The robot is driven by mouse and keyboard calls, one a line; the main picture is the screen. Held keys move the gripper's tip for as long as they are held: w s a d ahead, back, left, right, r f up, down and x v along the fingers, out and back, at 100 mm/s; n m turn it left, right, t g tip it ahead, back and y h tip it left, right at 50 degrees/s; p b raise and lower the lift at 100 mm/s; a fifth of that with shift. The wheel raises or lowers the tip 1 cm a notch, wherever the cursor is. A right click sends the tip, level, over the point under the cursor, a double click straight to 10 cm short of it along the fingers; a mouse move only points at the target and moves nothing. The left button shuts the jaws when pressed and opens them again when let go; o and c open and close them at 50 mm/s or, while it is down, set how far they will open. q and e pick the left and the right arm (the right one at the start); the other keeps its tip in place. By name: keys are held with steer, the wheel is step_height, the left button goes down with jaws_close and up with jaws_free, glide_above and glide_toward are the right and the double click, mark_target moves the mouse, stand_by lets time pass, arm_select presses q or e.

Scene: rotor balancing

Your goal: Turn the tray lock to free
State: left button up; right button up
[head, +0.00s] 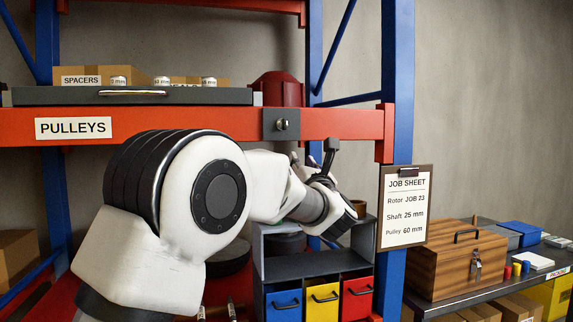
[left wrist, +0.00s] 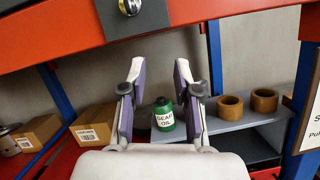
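The tray lock (head: 281,124) is a round metal knob on a dark square plate fixed to the orange shelf beam. It also shows at the top edge of the left wrist view (left wrist: 130,6), partly cut off. Which way it is turned is too small to tell. The grey tray (head: 200,96) with a long handle lies on the shelf above the beam. My left gripper (head: 320,155) is below and to the right of the lock, apart from it. In the left wrist view its fingers (left wrist: 158,68) are spread with nothing between them. My right gripper is not in view.
Behind the fingers, a green gear oil bottle (left wrist: 164,114) and brown rings (left wrist: 230,106) stand on a grey shelf unit (head: 310,264) with coloured bins. A blue rack post (head: 398,80) and the job sheet (head: 405,208) are to the right. The beam's front around the lock is clear.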

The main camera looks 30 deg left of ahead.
mark_target(285, 125)
arm_select(q)
steer(key=s+a+r+n+y, duration=0.1)
steer(key=s+r+n+y, duration=0.2)
steer(key=r, duration=0.4)
steer(key=shift+n+g+h, duration=0.5)
steer(key=shift+n+h, duration=0.1)
steer(key=p+x, duration=0.1)
steer(key=x, duration=0.1)
steer(key=p+x, duration=0.2)
steer(key=x, duration=0.1)
steer(key=f+p+x, duration=0.1)
steer(key=x, duration=0.1)
steer(key=shift+w+r, duration=0.1)
steer(key=shift+w, duration=0.4)
steer(key=shift+a, duration=0.2)
steer(key=shift+d, duration=0.1)
steer(key=shift+w, duration=0.15)
steer(key=shift+c, duration=1.4)
jaws_close()
